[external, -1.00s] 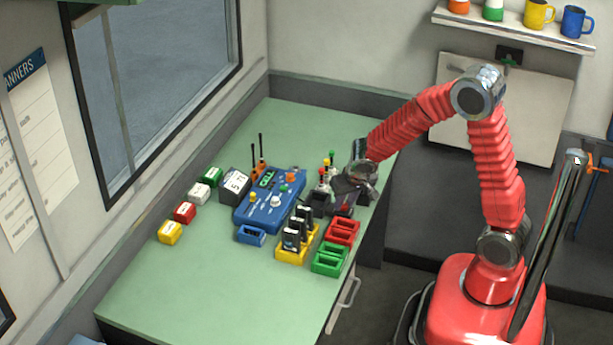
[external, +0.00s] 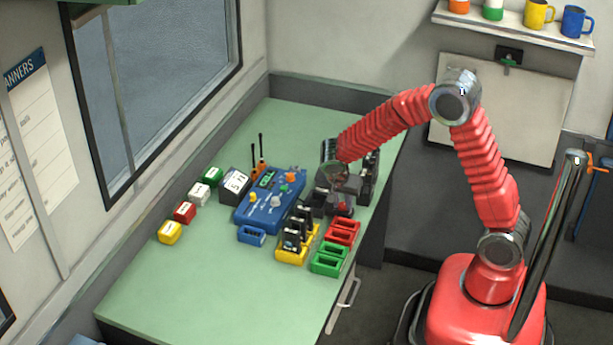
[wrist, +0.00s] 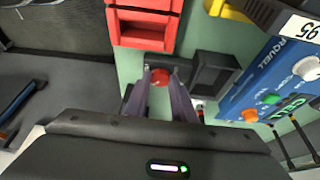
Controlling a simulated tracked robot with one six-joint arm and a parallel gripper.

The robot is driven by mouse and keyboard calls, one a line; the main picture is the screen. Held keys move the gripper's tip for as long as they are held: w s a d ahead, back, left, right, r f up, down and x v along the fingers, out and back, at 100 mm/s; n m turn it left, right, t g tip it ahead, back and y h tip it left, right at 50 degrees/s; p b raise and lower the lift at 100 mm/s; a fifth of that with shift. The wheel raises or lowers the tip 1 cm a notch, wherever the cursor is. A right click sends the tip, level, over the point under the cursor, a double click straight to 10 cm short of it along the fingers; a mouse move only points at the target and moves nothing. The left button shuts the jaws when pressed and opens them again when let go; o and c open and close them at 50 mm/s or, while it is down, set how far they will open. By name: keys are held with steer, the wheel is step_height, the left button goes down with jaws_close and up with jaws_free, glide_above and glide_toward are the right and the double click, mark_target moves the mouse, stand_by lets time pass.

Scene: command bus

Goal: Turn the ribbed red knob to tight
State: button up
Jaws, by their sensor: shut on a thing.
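The red knob (wrist: 160,77) shows in the wrist view between the two fingertips. My gripper (wrist: 161,82) is shut on it, with one finger on each side. Its ribs and any tight marking are too small or hidden to read. In the external view my gripper (external: 342,206) is low over the right part of the green bench, and a bit of red shows at its tip. The arm and gripper hide most of the knob's mount there.
A red holder (external: 343,232), a green holder (external: 329,259) and a yellow rack (external: 288,256) with black units stand in front of the gripper. A blue device (external: 262,218) stands to the left. A dark block (wrist: 214,76) is close beside the fingers. The bench's front left is clear.

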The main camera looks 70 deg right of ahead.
steer(key=m+g, duration=0.1)
steer(key=m, duration=0.3)
steer(key=shift+w+f+m+g+y, duration=0.1)
steer(key=shift+w+m+g+y, duration=0.1)
steer(key=shift+m+g+y, duration=0.15)
steer(key=shift+w+m+g+y, duration=0.15)
steer(key=shift+m+g+y, duration=0.35)
steer(key=shift+m, duration=1.35)
jaws_close()
steer(key=shift+g, duration=0.25)
steer(key=o, duration=1)
jaws_free()
steer(key=shift+d, duration=0.1)
steer(key=shift+h, duration=0.25)
steer(key=v, duration=1.4)
steer(key=shift+d, duration=0.1)
